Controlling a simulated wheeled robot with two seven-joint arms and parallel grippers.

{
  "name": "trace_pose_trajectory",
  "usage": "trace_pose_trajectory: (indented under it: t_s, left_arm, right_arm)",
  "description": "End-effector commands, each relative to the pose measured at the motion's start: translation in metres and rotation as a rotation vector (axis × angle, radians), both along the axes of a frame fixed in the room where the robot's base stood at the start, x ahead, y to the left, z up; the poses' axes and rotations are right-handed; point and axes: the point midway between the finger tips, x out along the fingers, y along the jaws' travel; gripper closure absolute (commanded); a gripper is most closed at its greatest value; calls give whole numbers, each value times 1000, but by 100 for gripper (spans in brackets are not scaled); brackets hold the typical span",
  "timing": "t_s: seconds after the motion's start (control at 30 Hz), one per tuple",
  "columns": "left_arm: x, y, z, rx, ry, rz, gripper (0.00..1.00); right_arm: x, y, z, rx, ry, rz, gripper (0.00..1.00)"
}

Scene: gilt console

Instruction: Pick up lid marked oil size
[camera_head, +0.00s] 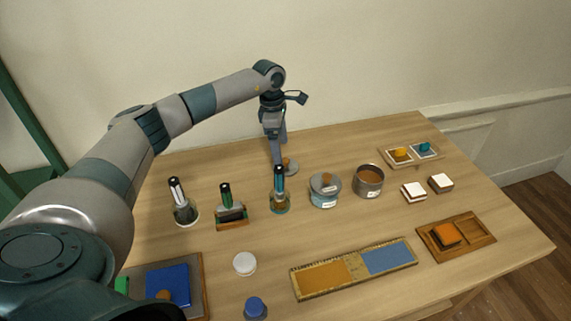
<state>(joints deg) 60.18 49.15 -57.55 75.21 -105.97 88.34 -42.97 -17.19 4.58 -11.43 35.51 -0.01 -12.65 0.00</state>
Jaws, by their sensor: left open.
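An open tin (369,190) with brown contents and a white label stands to the right. A similar tin with a lid and knob on top (325,200) stands between them. My right gripper is out of view.
A two-colour tray (353,285), a wooden tray (481,231) and small blocks (414,196) lie right and in front.

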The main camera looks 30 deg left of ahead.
Motion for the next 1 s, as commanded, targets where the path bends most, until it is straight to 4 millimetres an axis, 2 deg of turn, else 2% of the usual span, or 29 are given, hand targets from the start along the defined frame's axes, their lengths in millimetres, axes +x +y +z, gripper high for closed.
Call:
trace_pose_trajectory:
  t_s: [0.37, 0.6, 0.8, 1.0]
  left_arm:
    - [1, -1, -4, -1, 3, 1, 14]
    - [8, -7, -28, -1, 5, 0, 14]
    - [9, -8, -49, -1, 3, 1, 14]
    - [9, -8, -52, 0, 1, 0, 14]
  right_arm:
    - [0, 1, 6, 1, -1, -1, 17]
    - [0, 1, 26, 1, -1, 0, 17]
    - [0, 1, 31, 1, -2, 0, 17]
    - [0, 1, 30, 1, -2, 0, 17]
